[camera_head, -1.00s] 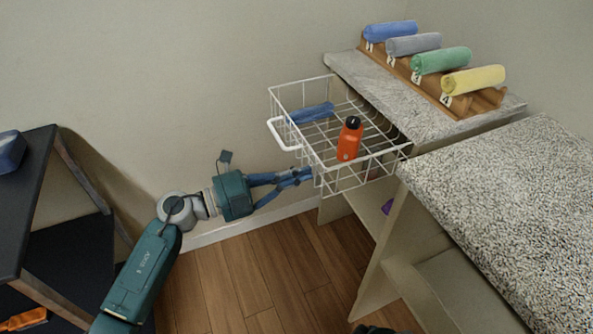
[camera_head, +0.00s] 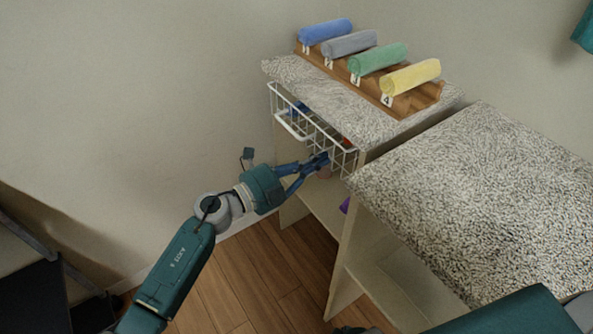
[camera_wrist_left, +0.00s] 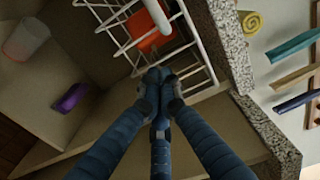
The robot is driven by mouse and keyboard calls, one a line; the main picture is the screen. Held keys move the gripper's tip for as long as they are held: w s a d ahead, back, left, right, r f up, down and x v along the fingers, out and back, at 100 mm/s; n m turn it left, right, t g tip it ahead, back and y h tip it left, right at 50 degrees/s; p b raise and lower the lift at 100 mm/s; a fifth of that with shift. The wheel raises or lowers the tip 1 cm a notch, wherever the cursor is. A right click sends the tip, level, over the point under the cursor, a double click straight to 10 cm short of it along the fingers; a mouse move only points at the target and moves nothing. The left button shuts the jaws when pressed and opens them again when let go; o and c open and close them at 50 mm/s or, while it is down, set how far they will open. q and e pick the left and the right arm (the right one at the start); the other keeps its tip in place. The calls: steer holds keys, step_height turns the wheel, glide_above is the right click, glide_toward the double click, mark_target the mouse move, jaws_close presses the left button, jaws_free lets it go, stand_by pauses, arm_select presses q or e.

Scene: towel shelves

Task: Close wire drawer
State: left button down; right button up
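The white wire drawer (camera_head: 310,122) sits under the speckled top of the far shelf unit, and its front and handle (camera_head: 291,126) stand slightly out from the unit. Inside, a bit of a blue item (camera_head: 299,108) and the orange bottle (camera_head: 346,142) show; most of both is hidden. My left gripper (camera_head: 320,160) has its fingertips together at the lower right of the drawer front. In the left wrist view the shut fingertips (camera_wrist_left: 160,80) are at the wires of the drawer (camera_wrist_left: 197,45); firm contact is hard to tell. My right gripper is out of view.
A wooden rack (camera_head: 415,105) with rolled towels stands on the far top. A nearer speckled counter (camera_head: 480,190) is at right. A purple object (camera_head: 345,205) sits on a lower shelf. Wooden floor (camera_head: 270,290) is clear in front.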

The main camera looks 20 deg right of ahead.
mark_target(327, 166)
arm_select(q)
steer(key=x, duration=0.3)
steer(key=shift+d+r, duration=0.15)
steer(key=shift+r, duration=0.05)
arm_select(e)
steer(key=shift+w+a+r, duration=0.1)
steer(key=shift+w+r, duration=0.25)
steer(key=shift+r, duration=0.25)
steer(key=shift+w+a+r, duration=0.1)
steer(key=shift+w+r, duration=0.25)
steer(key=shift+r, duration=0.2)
